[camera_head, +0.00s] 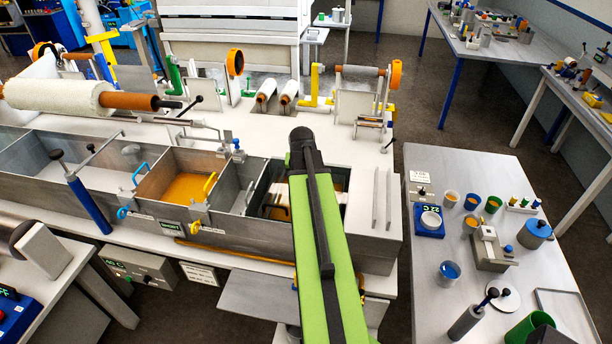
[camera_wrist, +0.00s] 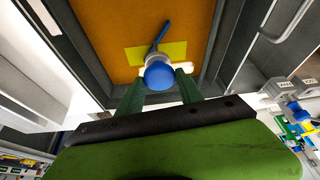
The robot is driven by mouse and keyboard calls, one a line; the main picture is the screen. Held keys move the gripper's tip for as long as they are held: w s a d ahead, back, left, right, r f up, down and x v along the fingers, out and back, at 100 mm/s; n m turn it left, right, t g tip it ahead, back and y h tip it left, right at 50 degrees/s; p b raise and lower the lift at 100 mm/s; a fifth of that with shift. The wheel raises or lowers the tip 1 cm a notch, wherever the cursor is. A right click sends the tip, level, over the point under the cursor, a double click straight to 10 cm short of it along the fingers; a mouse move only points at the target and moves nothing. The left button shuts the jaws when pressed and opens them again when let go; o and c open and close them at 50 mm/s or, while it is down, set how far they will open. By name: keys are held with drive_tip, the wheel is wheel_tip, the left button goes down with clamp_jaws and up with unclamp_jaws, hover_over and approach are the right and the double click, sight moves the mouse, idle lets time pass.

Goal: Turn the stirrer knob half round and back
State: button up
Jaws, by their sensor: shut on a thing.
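In the wrist view, a round blue knob (camera_wrist: 159,75) sits between the two green fingers of my gripper (camera_wrist: 156,84), which is shut on it. A blue bar or pointer (camera_wrist: 162,33) and a yellow plate (camera_wrist: 176,50) show beyond the knob, with orange resin (camera_wrist: 113,28) behind them. In the head view, my green arm reaches over the right-hand bath (camera_head: 338,198) and hides the gripper and the knob. How far the knob is turned cannot be told.
The orange resin compartment (camera_head: 192,188) with blue and yellow handles lies left of my arm. A roller (camera_head: 95,97) lies at the back left. A side table (camera_head: 428,272) with cups and tools stands at the right. Metal bath walls (camera_wrist: 232,42) stand close around the gripper.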

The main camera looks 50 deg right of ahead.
drive_tip(key=m, duration=0.2)
drive_tip(key=m+g, duration=0.2)
drive_tip(key=m, duration=0.1)
drive_tip(key=shift+w+a+m+h, duration=0.1)
drive_tip(key=shift+w+m+h, duration=0.2)
drive_tip(key=shift+w+h, duration=0.1)
drive_tip(key=shift+m+g, duration=0.7)
drive_tip(key=shift+m, duration=1.2)
drive_tip(key=o, duration=1.3)
drive_tip(key=shift+f, duration=0.1)
drive_tip(key=shift+o, duration=0.2)
drive_tip(key=p+v, duration=1.6)
drive_tip(key=v, duration=0.1)
drive_tip(key=shift+w+r, duration=0.15)
drive_tip(key=shift+r, duration=0.05)
